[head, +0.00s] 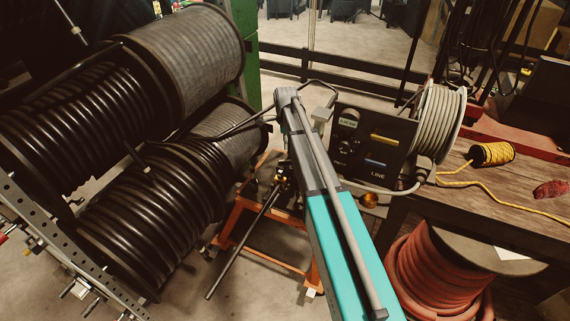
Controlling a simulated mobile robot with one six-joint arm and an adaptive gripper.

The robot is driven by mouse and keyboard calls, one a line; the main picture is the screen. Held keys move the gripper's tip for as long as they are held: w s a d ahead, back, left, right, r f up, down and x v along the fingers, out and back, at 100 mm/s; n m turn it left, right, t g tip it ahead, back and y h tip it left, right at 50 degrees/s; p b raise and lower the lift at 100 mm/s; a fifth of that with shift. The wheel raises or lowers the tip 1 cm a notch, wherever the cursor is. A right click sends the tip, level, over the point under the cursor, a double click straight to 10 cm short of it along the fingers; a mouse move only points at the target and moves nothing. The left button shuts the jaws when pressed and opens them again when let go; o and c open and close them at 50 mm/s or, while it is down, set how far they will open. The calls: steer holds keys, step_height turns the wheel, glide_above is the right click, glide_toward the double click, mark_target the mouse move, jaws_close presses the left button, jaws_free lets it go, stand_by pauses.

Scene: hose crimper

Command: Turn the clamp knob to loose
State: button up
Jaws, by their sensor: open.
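My arm reaches from the bottom edge up to the middle of the view, and I cannot make out my gripper's fingers; they seem hidden behind the arm. A black control box (376,153) marked LINE stands just right of the arm. It has a small lit display (348,123) and small dark knobs (344,147) on its left part. I cannot tell which knob is the clamp knob, or how it is set. Left of the arm, a dark machine with brass-coloured parts (281,184) sits on an orange stand (243,214), partly hidden by the arm.
Large reels of black hose (150,215) fill the left. A grey cable coil (440,122) stands right of the box. A wooden bench (480,205) holds a yellow rope spool (491,154). A red hose reel (432,275) is at the lower right. Bare floor shows lower centre.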

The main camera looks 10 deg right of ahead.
mark_target(286, 160)
steer(key=shift+f+b, duration=4.4)
steer(key=shift+f, duration=0.35)
jaws_close()
steer(key=shift+a, duration=0.2)
steer(key=shift+d, duration=0.15)
